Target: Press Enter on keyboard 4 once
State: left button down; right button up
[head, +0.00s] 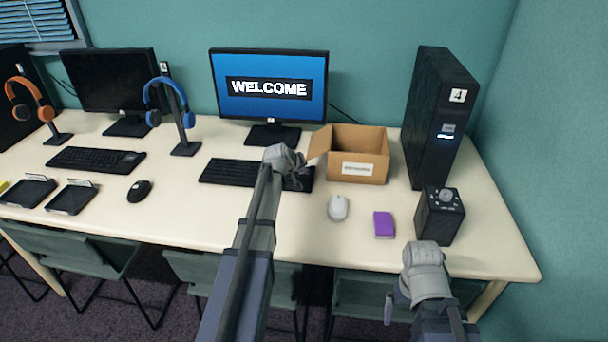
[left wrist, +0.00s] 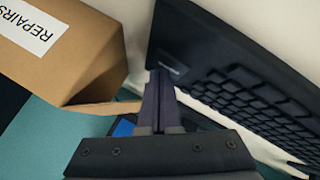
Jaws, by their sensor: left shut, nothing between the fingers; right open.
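A black keyboard (head: 230,172) lies in front of the lit monitor (head: 268,88) reading WELCOME, beside the tower (head: 438,120) labelled 4. My left gripper (head: 298,182) is shut and empty over the keyboard's right end and hides part of it. In the left wrist view its closed fingers (left wrist: 158,80) point at the end of the keyboard (left wrist: 262,100) by a small plate. I cannot tell whether the tips touch it, and no key label is readable. My right gripper (head: 397,300) is open and empty near the table's front edge.
An open cardboard box (head: 358,160) stands just right of the keyboard, close to my left gripper; it also shows in the left wrist view (left wrist: 70,50). A white mouse (head: 339,208), purple block (head: 384,224) and black speaker-like box (head: 440,216) are in front. A blue headphone stand (head: 186,148) is left.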

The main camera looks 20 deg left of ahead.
aim_at(303, 176)
pick_arm(q)
jog(key=shift+r, duration=0.1)
dwell(0.3)
jog(key=shift+r+p, duration=0.75)
jog(key=shift+p, duration=0.1)
notch_tip(303, 176, up, 5)
jog(key=p, duration=0.5)
dwell(0.5)
